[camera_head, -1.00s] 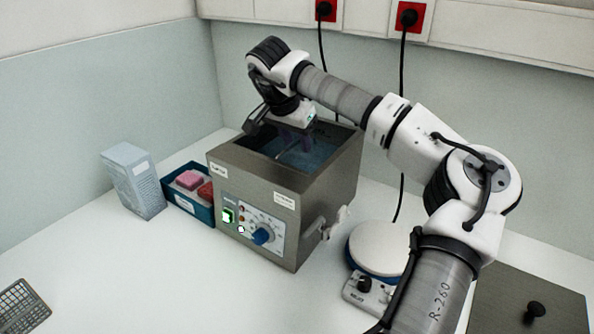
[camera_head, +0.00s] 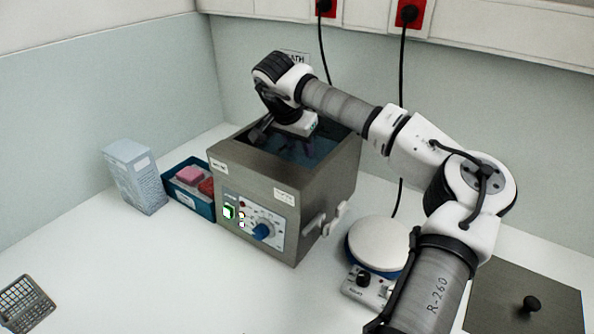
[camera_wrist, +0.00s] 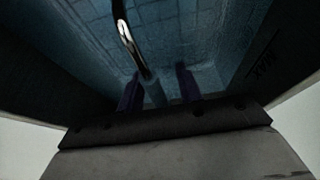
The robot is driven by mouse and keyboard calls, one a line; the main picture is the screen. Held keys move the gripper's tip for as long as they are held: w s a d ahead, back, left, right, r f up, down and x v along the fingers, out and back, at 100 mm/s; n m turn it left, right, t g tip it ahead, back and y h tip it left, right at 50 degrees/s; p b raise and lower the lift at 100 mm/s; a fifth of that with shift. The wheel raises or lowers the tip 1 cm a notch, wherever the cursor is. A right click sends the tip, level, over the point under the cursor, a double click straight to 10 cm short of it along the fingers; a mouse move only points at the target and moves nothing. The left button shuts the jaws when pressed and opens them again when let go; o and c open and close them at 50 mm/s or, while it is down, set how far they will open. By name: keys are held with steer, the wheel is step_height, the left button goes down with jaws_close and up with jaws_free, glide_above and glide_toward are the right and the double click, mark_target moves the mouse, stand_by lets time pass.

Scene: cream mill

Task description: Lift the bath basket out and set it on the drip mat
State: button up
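The steel water bath (camera_head: 290,180) stands open at the back of the counter. My gripper (camera_head: 300,148) reaches down into its opening. In the wrist view, my gripper (camera_wrist: 159,88) is open, its two purple fingers spread. A bent metal handle (camera_wrist: 126,36) with a bluish lower end comes down between them, nearer the left finger, with a gap on the right. A faint grid lies below in the blue water; it may be the basket, but its outline is unclear. I cannot surely identify the drip mat in any view.
A blue tray (camera_head: 174,197) with pink and red items and a pale box (camera_head: 135,176) stand left of the bath. A dark gridded object (camera_head: 24,304) lies front left. A round-topped device (camera_head: 377,243) and a knobbed plate (camera_head: 528,290) are right.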

jaws_close()
stand_by(0.4)
step_height(320, 180, up, 23)
steer(key=p, duration=0.1)
steer(key=shift+f, duration=0.2)
stand_by(0.6)
